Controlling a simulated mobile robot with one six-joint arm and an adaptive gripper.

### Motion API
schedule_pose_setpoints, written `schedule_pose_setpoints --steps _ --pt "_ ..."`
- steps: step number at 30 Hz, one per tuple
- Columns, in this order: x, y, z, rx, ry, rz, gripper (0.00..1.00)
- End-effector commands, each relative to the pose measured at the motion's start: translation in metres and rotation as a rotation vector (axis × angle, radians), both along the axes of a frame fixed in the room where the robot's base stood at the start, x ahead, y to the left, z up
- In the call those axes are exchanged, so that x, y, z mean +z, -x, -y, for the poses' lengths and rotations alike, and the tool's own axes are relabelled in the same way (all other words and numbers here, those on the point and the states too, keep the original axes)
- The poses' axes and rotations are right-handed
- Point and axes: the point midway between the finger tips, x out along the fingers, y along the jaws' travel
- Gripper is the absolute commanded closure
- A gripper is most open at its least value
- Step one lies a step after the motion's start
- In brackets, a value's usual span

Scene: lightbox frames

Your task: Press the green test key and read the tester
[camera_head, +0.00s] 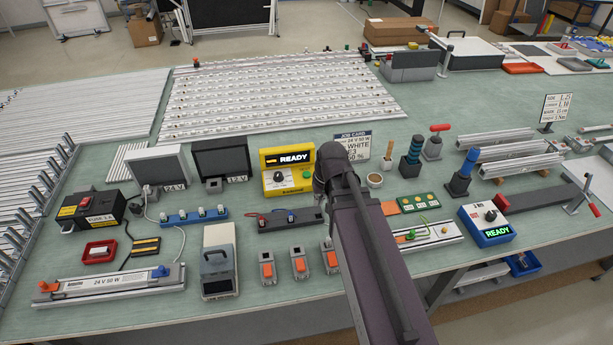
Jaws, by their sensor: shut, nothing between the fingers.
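The yellow tester (270,188) stands upright near the middle of the bench. Its dark display reads READY in white letters, with a small yellow mark beside it. A dark knob sits on its face, and a small green key (307,174) appears at the face's right side. A blue tester (484,238) stands to the right, with READY in green letters and a dark knob. My arm rises from the bottom edge and ends in a dark joint just right of the yellow tester. My gripper's fingers are hidden, so their distance from the key does not show.
A job card (357,146) stands behind my arm, partly covered. A black fuse box (92,208) and a long fixture (110,283) are farther left. Orange-topped blocks (299,265) line the front. Green bench surface (300,225) shows between items.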

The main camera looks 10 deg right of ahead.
Motion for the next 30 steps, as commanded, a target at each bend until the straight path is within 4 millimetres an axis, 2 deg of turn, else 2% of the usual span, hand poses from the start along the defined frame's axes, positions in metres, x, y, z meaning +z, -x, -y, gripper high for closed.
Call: schedule_pose_setpoints --steps 1,9,12,15,18,21,30 --pt "-0.006 -0.025 0.000 -0.006 -0.034 0.034 1.00" --pt "-0.007 -0.141 -0.003 -0.067 -0.249 0.274 1.00" --pt "-0.003 -0.177 0.002 -0.098 -0.313 0.356 1.00" --pt "0.001 -0.204 0.006 -0.126 -0.361 0.418 1.00" --pt "0.005 -0.219 0.010 -0.145 -0.392 0.458 1.00" --pt "0.008 -0.226 0.012 -0.156 -0.405 0.478 1.00" --pt "0.009 -0.226 0.012 -0.158 -0.407 0.481 1.00"
